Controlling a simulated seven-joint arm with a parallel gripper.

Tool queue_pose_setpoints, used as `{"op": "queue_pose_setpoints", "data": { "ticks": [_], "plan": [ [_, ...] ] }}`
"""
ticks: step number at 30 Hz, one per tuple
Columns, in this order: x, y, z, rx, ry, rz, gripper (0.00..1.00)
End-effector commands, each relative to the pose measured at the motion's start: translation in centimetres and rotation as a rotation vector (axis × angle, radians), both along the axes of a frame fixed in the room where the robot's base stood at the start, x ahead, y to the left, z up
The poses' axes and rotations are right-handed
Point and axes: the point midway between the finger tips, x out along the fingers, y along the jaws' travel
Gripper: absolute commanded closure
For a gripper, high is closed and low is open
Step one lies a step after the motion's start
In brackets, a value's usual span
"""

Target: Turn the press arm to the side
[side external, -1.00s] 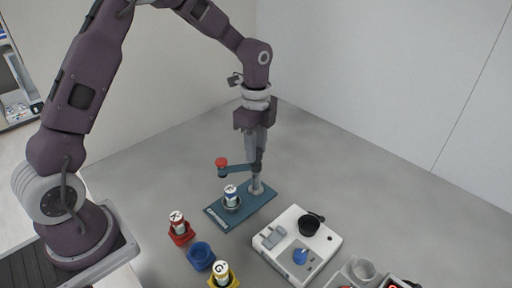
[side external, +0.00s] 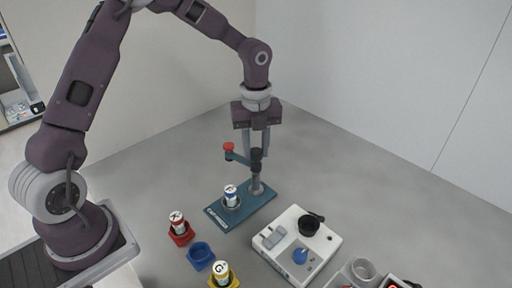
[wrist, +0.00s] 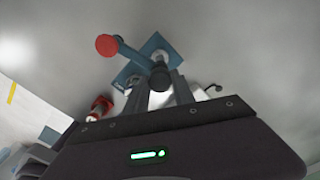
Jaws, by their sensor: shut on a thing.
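The press stands on a teal base plate (side external: 262,200) with an upright post (side external: 256,184). Its teal press arm (side external: 240,158) reaches from a dark hub (side external: 256,160) to a red knob (side external: 229,147) at its free end. In the wrist view the arm (wrist: 131,56) runs up and left to the red knob (wrist: 108,45). My gripper (side external: 256,154) points down with its two fingers on either side of the dark hub, shut on it. In the wrist view my gripper (wrist: 161,88) partly hides the hub and plate. A white-and-blue vial (side external: 231,195) stands upright in the plate's holder.
A red holder with a vial (side external: 178,224), an empty blue holder (side external: 200,256) and a yellow holder with a vial (side external: 221,273) stand at the front left. A white device (side external: 298,245) with a blue knob is right of the press. The table behind is clear.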

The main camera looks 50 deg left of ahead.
Motion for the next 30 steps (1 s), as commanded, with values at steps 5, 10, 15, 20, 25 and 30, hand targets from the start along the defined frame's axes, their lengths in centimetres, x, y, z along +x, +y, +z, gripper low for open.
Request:
{"op": "queue_pose_setpoints", "data": {
  "ticks": [5, 10, 15, 20, 25, 30],
  "plan": [
    [0.13, -0.04, 0.15, -0.001, -0.005, -0.037, 1.00],
    [0.13, -0.04, 0.15, -0.001, -0.005, -0.051, 1.00],
    [0.13, -0.04, 0.15, -0.001, -0.005, -0.052, 1.00],
    [0.13, -0.05, 0.15, -0.001, -0.005, -0.052, 1.00],
    [0.10, -0.04, 0.11, -0.001, -0.003, -0.052, 0.48],
    [0.04, -0.03, 0.05, -0.001, -0.002, -0.052, 0.48]
  ]
}}
